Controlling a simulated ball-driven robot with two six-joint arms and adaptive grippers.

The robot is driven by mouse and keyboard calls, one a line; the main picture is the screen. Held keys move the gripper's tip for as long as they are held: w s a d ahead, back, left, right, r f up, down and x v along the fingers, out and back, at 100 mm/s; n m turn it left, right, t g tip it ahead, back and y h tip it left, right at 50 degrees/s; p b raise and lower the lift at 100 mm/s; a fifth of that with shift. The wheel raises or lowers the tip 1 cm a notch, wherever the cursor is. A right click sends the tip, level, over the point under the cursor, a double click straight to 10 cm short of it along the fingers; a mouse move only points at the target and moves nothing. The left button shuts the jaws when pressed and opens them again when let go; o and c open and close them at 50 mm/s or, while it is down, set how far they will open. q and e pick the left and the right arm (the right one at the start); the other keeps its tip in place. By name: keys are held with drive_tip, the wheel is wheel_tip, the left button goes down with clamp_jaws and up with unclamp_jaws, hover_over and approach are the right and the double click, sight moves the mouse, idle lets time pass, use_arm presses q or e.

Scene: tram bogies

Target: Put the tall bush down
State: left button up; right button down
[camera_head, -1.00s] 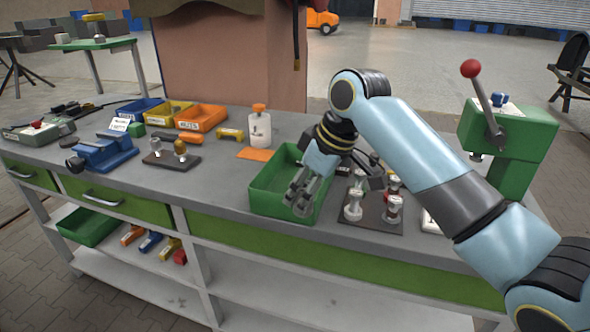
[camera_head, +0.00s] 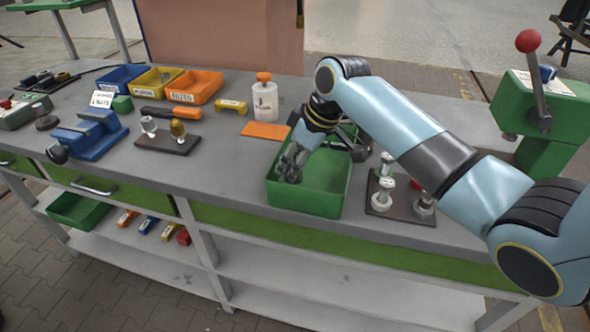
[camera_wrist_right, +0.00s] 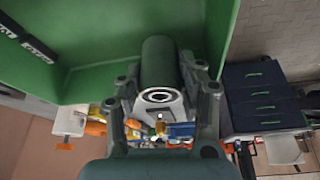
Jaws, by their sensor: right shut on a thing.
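My right gripper (camera_head: 290,170) is over the left part of the green open bin (camera_head: 308,200), its fingers pointing down. In the right wrist view the gripper (camera_wrist_right: 160,110) is shut on a cylinder with a ringed, pale end, the tall bush (camera_wrist_right: 157,70); it looks dark green there. The bush is hard to make out in the head view. The bin's green wall fills the upper part of the wrist view. I cannot tell whether the bush touches the bin. My left gripper is not in view.
A dark board with several pale and metal posts (camera_head: 383,192) stands close to the bin's right. Bench space left of the bin is clear.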

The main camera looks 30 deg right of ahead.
wheel_tip(320, 180, down, 3)
drive_tip(key=shift+r, duration=0.1)
drive_tip(key=c, duration=1.2)
unclamp_jaws()
drive_tip(key=o, duration=0.4)
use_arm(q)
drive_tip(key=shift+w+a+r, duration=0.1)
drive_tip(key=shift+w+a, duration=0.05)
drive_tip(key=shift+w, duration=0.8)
use_arm(e)
drive_tip(key=shift+d+r, duration=0.1)
drive_tip(key=shift+r, duration=0.1)
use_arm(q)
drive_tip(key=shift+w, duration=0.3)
use_arm(e)
drive_tip(key=v, duration=1.1)
drive_tip(key=shift+s+r, duration=0.2)
drive_tip(key=shift+r, duration=0.15)
